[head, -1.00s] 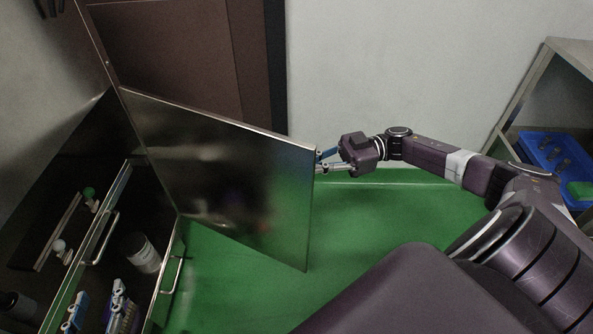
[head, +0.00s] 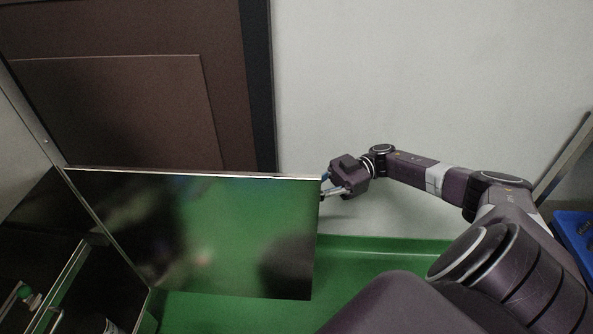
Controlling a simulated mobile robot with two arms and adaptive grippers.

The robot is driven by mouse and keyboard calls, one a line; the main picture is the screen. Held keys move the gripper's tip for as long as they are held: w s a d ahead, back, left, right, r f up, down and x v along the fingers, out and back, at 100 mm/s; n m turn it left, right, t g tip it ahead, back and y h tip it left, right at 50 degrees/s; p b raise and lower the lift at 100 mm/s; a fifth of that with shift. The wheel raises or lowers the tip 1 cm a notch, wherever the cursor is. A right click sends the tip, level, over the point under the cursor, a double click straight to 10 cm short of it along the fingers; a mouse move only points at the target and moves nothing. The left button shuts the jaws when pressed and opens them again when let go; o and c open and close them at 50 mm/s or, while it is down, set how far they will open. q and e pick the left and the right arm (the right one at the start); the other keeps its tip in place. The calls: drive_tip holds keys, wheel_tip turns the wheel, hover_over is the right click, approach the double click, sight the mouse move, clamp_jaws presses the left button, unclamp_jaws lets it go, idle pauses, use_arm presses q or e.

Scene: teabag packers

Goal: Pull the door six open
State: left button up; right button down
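A flat, shiny metal cabinet door (head: 200,235) stands swung out from the cabinet at the left, hinged on its left edge. No number shows on it, so I cannot tell whether it is door six. My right gripper (head: 324,187) is at the door's free upper right edge. Its fingertips meet or overlap that edge; whether they close on it is too small to tell. My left gripper is not in view.
The open cabinet (head: 50,272) is at lower left, with a bottle (head: 27,294) inside. A brown door (head: 120,110) and a pale wall (head: 420,80) stand behind. Green floor (head: 370,262) lies below. A blue tray (head: 577,236) is at the right edge.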

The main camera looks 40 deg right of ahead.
drive_tip(key=shift+d+f, duration=0.15)
drive_tip(key=shift+f, duration=0.05)
drive_tip(key=c, duration=2.1)
unclamp_jaws()
drive_tip(key=shift+r, duration=0.1)
drive_tip(key=shift+w, duration=0.1)
drive_tip(key=shift+s+d, duration=0.25)
drive_tip(key=shift+d, duration=1)
drive_tip(key=shift+s+d, duration=0.2)
drive_tip(key=shift+d, duration=1)
drive_tip(key=shift+s+d, duration=0.25)
drive_tip(key=shift+d, duration=1)
